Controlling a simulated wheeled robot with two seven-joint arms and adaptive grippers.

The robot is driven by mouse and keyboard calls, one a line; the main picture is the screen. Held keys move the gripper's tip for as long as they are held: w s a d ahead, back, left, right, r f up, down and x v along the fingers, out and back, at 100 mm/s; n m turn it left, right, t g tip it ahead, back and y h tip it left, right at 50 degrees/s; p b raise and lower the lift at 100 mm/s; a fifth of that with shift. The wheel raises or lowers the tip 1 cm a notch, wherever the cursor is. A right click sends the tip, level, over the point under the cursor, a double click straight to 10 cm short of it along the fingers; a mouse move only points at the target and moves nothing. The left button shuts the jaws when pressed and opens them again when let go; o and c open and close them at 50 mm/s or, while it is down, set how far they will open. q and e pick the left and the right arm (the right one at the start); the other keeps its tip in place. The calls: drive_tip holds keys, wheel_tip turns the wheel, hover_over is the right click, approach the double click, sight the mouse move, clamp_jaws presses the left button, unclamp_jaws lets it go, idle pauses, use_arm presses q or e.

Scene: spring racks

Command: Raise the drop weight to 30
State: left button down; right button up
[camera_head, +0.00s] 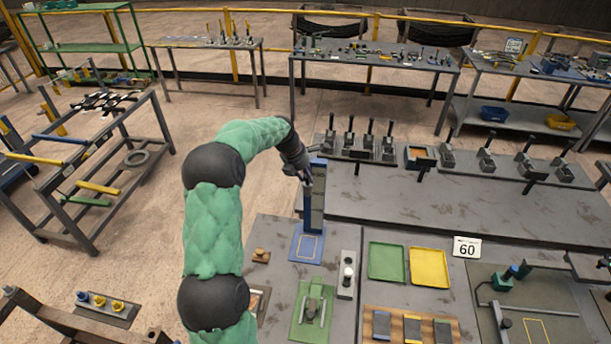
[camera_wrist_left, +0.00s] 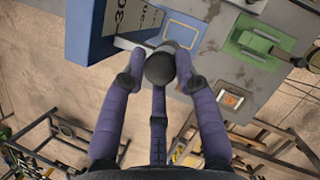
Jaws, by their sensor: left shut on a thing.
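The drop-weight stand has a tall blue and dark column (camera_head: 314,212) rising from a blue base plate (camera_head: 306,256) with a yellow outline. In the left wrist view the blue column (camera_wrist_left: 88,38) carries a scale (camera_wrist_left: 135,17) on which a 30 mark is readable. My left gripper (camera_head: 303,172) is at the upper part of the column. In the left wrist view its purple fingers (camera_wrist_left: 160,72) are shut on a dark round knob (camera_wrist_left: 160,66) in front of the scale. A pale bar beside the knob reaches toward the scale. The rest of the weight is hidden.
A white card reading 60 (camera_head: 466,248) stands right of the green tray (camera_head: 386,262) and yellow tray (camera_head: 429,267). A green fixture (camera_head: 312,310) and a grey plate with a white knob (camera_head: 348,275) stand close to the base. Lever racks (camera_head: 358,146) stand behind.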

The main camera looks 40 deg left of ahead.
use_arm(q)
drive_tip(key=c, duration=1.2)
unclamp_jaws()
drive_tip(key=shift+o, duration=1.3)
drive_tip(key=shift+w+d, duration=0.1)
drive_tip(key=shift+w, duration=0.05)
drive_tip(key=shift+r, duration=0.3)
drive_tip(key=v, duration=1.1)
drive_tip(key=shift+r, duration=0.1)
